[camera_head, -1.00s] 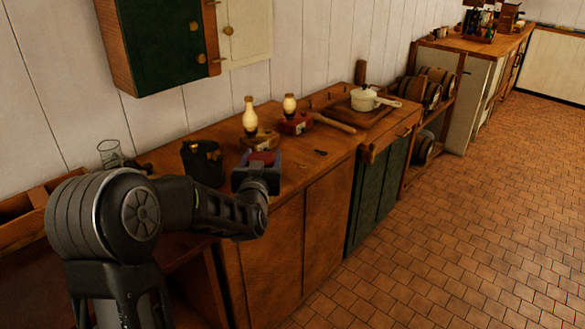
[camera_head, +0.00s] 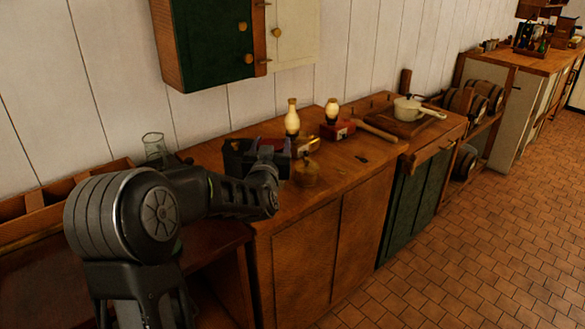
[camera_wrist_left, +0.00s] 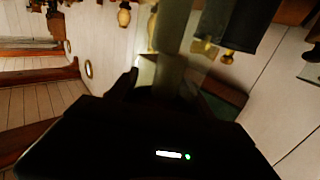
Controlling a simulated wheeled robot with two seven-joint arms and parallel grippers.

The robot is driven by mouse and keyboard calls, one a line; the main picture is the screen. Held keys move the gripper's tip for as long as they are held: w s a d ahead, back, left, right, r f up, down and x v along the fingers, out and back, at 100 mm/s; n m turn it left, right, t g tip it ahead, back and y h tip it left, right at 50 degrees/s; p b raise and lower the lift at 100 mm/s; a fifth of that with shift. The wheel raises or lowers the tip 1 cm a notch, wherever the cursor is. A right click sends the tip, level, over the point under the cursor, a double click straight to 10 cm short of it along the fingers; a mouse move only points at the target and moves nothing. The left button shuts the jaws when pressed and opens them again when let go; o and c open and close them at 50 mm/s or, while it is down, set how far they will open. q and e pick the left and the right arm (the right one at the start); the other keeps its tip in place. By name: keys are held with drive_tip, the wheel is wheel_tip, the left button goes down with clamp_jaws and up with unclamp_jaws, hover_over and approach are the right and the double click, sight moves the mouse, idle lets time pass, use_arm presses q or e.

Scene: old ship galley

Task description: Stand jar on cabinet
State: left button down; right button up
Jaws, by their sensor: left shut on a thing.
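My left gripper (camera_head: 268,158) is over the near part of the wooden cabinet top (camera_head: 345,165), close to the wall side. In the left wrist view its dark fingers (camera_wrist_left: 160,88) are shut on a grey-green, cylindrical thing (camera_wrist_left: 172,40), which I take to be the jar. In the head view the gripper hides most of what it holds, so I cannot tell whether it touches the cabinet top. A dark container (camera_head: 238,158) stands just left of the gripper, partly overlapped by it. My right gripper is not in view.
Two lamps (camera_head: 292,118) (camera_head: 332,111), a mallet (camera_head: 375,131) and a white pot (camera_head: 409,109) are farther right. A clear glass (camera_head: 154,146) stands left. A wall cupboard (camera_head: 210,45) hangs above. The cabinet's front right top is clear.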

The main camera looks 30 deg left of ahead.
use_arm(q)
drive_tip(key=shift+f, duration=1.6)
wheel_tip(320, 180, down, 4)
drive_tip(key=shift+r, duration=0.15)
drive_tip(key=c, duration=0.9)
unclamp_jaws()
drive_tip(key=shift+f, duration=0.25)
drive_tip(key=shift+o, duration=1.1)
drive_tip(key=shift+r, duration=0.1)
drive_tip(key=shift+s+r, duration=0.1)
